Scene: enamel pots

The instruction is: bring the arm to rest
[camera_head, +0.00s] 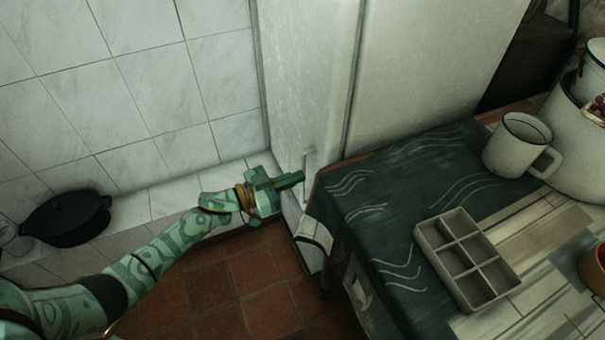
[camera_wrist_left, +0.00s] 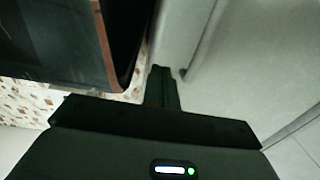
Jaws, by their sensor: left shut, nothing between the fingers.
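My left arm comes in from the lower left in the head view. Its green gripper (camera_head: 290,181) is shut and empty, its fingers pointing right. In the picture it lies just left of the corner of the cloth-covered table (camera_head: 440,165), in front of a pale cabinet (camera_head: 310,80). In the left wrist view the shut fingers (camera_wrist_left: 162,78) point away from the camera, with a dark table edge to their left and a pale surface to their right. My right gripper is not in view.
On the table stand a grey compartment tray (camera_head: 432,240), a white enamel mug (camera_head: 512,150) and a large white pot (camera_head: 578,150). A dark lidded pan (camera_head: 68,218) sits on the tiled ledge (camera_head: 135,208) at left. Red floor tiles (camera_head: 250,275) below are clear.

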